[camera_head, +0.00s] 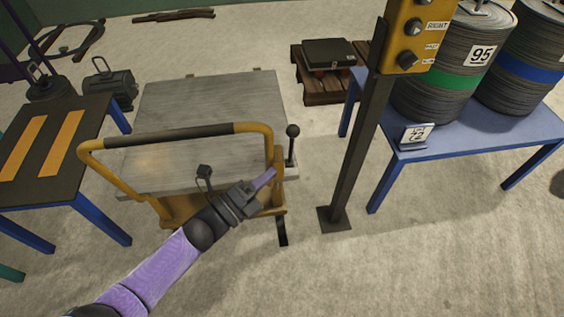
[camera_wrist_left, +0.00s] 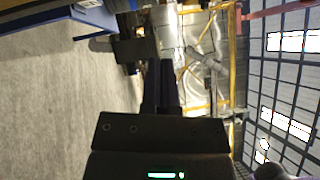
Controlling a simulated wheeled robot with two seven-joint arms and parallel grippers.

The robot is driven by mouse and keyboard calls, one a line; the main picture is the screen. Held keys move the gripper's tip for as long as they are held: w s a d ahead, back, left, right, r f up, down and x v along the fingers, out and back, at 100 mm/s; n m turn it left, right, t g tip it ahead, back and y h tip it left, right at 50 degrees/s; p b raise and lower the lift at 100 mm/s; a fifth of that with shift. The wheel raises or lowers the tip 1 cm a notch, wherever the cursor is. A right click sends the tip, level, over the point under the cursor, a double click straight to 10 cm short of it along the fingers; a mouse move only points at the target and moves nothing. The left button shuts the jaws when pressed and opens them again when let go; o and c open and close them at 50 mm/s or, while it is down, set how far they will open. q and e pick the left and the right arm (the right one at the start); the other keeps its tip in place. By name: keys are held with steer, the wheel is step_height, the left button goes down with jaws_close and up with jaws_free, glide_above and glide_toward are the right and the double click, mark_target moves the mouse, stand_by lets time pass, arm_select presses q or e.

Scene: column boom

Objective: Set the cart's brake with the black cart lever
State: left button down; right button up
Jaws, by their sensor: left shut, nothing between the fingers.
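The cart (camera_head: 213,105) has a grey flat deck and a yellow push handle (camera_head: 262,128) with a dark grip bar. The black cart lever (camera_head: 292,146) stands upright at the deck's right near corner, with a round black knob on top. My left gripper (camera_head: 268,177) is shut and empty, its fingertips beside the handle's right post, left of and below the lever knob. I cannot tell whether it touches the post. In the left wrist view the dark fingers (camera_wrist_left: 162,88) point away, close together; the lever cannot be made out there. My right gripper is not in view.
A yellow control box (camera_head: 412,35) on a dark post (camera_head: 357,150) stands right of the cart. A blue table (camera_head: 470,135) with cable drums is further right. A dark-topped table (camera_head: 50,150) stands left. A pallet (camera_head: 325,90) lies behind; the near floor is clear.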

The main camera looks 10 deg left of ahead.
arm_select(q)
steer(key=v, duration=0.5)
steer(key=shift+s+r+p, duration=0.15)
steer(key=shift+p, duration=0.25)
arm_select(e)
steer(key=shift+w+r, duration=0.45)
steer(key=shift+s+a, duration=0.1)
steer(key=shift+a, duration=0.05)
